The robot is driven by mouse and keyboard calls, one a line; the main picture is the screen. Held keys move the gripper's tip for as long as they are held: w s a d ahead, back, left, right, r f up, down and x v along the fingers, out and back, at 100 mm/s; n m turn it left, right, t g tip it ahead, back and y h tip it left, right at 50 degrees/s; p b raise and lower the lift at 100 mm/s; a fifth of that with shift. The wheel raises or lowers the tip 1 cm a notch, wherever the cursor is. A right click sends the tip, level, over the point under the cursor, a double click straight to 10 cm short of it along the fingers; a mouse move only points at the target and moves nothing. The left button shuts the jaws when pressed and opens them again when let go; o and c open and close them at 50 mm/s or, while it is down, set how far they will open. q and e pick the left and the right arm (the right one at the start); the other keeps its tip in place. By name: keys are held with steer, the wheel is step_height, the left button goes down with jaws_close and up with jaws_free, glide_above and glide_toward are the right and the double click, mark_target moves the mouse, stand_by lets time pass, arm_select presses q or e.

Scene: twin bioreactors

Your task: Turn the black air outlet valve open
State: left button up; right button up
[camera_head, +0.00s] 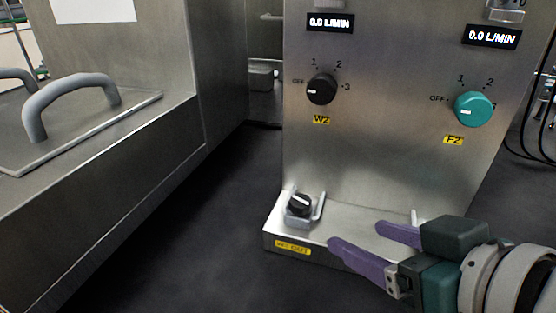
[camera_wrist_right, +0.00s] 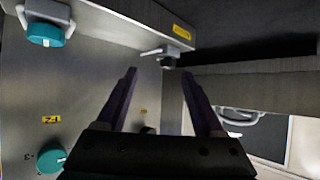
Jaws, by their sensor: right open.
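The black air outlet valve (camera_head: 300,204) is a small black knob with a white line across its top. It sits on the low metal ledge at the foot of the steel panel, above a yellow label (camera_head: 292,247). A bent metal piece stands beside it. In the right wrist view the valve (camera_wrist_right: 168,61) shows just beyond and between the fingertips. My right gripper (camera_head: 358,236) has purple fingers. It is open and empty, to the right of the valve and apart from it. The fingers also show in the right wrist view (camera_wrist_right: 159,75). My left gripper is out of view.
The panel (camera_head: 395,150) carries a black dial (camera_head: 321,90) and a teal dial (camera_head: 474,109) under displays reading 0.0 L/MIN. A teal valve (camera_wrist_right: 45,34) shows in the wrist view. A steel cabinet with a grey handle (camera_head: 68,98) stands left; dark floor lies between.

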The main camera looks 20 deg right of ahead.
mark_target(300, 200)
arm_select(q)
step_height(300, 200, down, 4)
steer(key=b, duration=0.2)
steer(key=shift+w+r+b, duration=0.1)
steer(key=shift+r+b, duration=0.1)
steer(key=shift+b, duration=0.15)
arm_select(e)
steer(key=shift+n+t+y, duration=0.6)
steer(key=shift+t, duration=0.3)
steer(key=x, duration=0.7)
steer(key=a+x, duration=0.1)
steer(key=x, duration=0.3)
steer(key=shift+w+a+r, duration=0.15)
steer(key=shift+w+r, duration=0.15)
steer(key=shift+w, duration=0.05)
jaws_close()
